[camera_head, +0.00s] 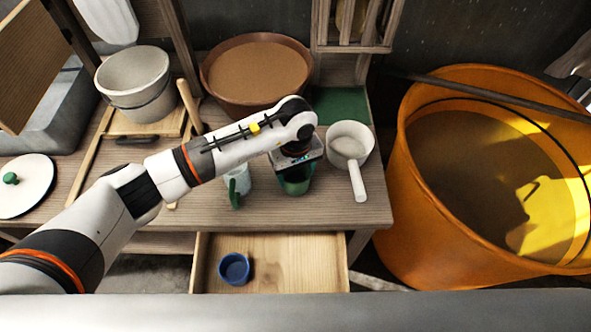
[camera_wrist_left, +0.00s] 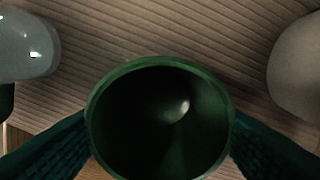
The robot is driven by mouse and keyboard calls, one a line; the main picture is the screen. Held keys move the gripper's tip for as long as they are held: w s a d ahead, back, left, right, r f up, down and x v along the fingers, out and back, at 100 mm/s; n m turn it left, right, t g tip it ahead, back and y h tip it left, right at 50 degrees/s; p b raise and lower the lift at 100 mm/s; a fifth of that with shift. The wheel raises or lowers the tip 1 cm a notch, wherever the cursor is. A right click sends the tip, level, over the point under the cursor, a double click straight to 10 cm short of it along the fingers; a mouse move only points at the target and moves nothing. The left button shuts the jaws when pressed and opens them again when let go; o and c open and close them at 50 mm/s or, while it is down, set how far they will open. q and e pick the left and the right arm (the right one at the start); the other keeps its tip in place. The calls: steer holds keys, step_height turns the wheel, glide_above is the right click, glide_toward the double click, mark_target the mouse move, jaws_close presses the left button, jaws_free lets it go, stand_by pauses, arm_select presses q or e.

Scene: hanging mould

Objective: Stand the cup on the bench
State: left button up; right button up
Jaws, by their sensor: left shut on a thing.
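A dark green cup (camera_head: 297,183) is between the fingers of my left gripper (camera_head: 296,170), near the front edge of the wooden bench (camera_head: 330,208). In the left wrist view the cup (camera_wrist_left: 160,120) shows its round open rim from above, with a finger against each side, and looks empty. The gripper is shut on it. The cup looks upright. Its base is hidden, so I cannot tell whether it touches the bench. My right gripper is not in view.
A pale cup with a green handle (camera_head: 237,185) stands close left of the held cup. A white ladle-like pan (camera_head: 350,148) stands close right. Behind is a brown bowl (camera_head: 257,70). Below, an open drawer (camera_head: 300,265) holds a blue cup (camera_head: 234,268). An orange tub (camera_head: 410,190) is at right.

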arm_select(q)
steer(key=o, duration=1.1)
steer(key=shift+c, duration=0.2)
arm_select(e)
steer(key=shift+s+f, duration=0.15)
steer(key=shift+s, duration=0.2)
arm_select(q)
steer(key=shift+r+p, duration=0.25)
steer(key=shift+p, duration=0.1)
step_height(320, 180, up, 12)
steer(key=b, duration=0.3)
steer(key=shift+f, duration=0.15)
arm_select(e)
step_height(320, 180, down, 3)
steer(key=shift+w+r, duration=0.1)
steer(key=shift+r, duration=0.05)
